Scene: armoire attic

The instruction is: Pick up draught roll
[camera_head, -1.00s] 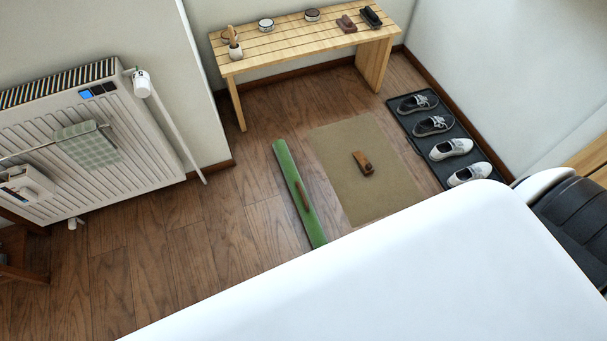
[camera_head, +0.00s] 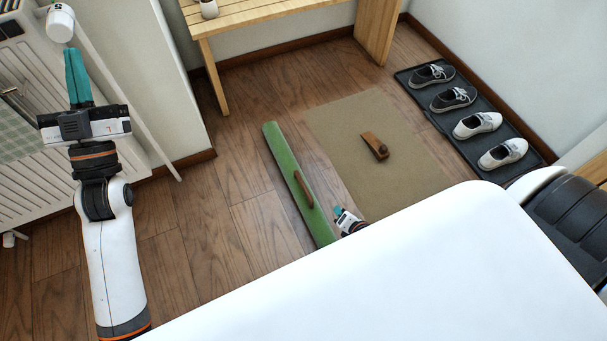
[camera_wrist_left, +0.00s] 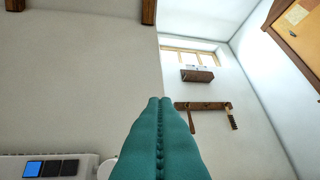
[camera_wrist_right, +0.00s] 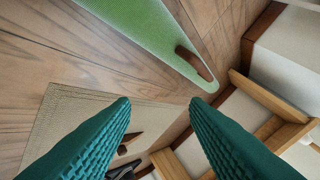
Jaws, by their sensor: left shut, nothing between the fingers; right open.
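The draught roll is a long green strip (camera_head: 285,165) with a brown handle (camera_head: 304,189), lying on the wooden floor left of the mat. Its near end is hidden by my white body. In the right wrist view the green roll (camera_wrist_right: 150,35) and its brown handle (camera_wrist_right: 194,67) lie beyond the fingers. My right gripper (camera_head: 341,213) shows just right of the roll's near part; its fingers (camera_wrist_right: 158,108) are open and empty. My left gripper (camera_head: 76,75) is raised in front of the radiator, far from the roll. Its teal fingers (camera_wrist_left: 160,105) are shut with nothing between them.
A tan mat (camera_head: 345,120) with a brown wooden object (camera_head: 375,145) lies right of the roll. A black tray (camera_head: 455,131) with shoes is along the right wall. A wooden bench (camera_head: 225,70) stands behind, a radiator (camera_head: 40,180) at left. Floor left of the roll is clear.

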